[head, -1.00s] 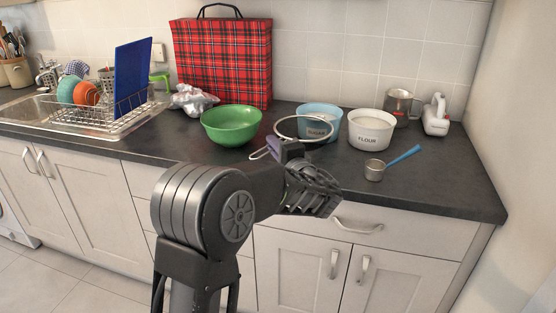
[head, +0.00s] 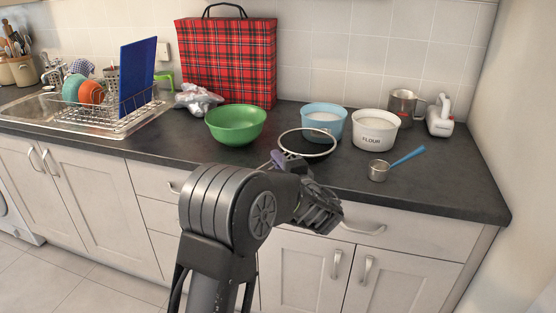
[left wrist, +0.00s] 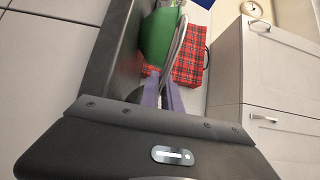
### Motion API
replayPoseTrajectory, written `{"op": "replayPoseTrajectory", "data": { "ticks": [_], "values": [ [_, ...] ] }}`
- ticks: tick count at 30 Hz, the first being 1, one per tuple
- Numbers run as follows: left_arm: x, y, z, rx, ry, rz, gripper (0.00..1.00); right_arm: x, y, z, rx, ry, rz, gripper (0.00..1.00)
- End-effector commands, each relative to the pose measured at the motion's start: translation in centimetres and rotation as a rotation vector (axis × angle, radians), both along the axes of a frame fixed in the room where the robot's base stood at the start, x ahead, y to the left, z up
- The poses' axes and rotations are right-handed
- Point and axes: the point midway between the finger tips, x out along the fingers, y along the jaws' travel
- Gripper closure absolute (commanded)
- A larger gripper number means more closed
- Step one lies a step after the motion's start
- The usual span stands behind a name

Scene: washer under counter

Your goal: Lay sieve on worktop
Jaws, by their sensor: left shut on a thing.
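The sieve (head: 332,151), a thin light metal rim around a dark mesh, is held by my left gripper (head: 278,159). Its rim is seen low over the worktop (head: 440,192), in front of the blue sugar bowl; I cannot tell whether it touches the surface. The purple fingers of the left gripper are shut on the sieve's handle side. In the left wrist view the fingers (left wrist: 162,97) show, with the sieve's rim (left wrist: 181,38) nearly edge-on beyond them. My arm hides part of the worktop's front. My right gripper is not in view.
A green bowl (head: 236,125) stands left of the sieve. The blue bowl (head: 325,121) and white flour bowl (head: 372,131) stand behind and right. A small measuring cup (head: 378,171) with a blue handle lies to the right. Bare worktop lies at the front right.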

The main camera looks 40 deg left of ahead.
Motion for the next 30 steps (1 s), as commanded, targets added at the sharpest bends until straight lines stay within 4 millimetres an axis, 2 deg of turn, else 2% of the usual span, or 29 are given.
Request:
{"op": "replayPoseTrajectory", "data": {
  "ticks": [4,5,12,24,30],
  "values": [
    [0.0,0.0,-0.4,0.0,-0.002,0.0,1.0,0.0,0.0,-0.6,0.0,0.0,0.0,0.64],
    [0.0,0.0,-0.3,-0.001,-0.001,0.0,0.91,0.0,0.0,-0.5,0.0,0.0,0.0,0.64],
    [0.0,0.0,-0.2,0.0,0.0,0.0,0.72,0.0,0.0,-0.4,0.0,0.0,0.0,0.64],
    [0.0,0.0,0.3,0.0,0.0,0.0,0.71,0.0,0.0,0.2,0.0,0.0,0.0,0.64],
    [-1.2,-2.3,-0.1,-0.002,-0.001,-0.004,0.71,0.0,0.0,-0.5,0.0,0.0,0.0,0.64]
  ]
}}
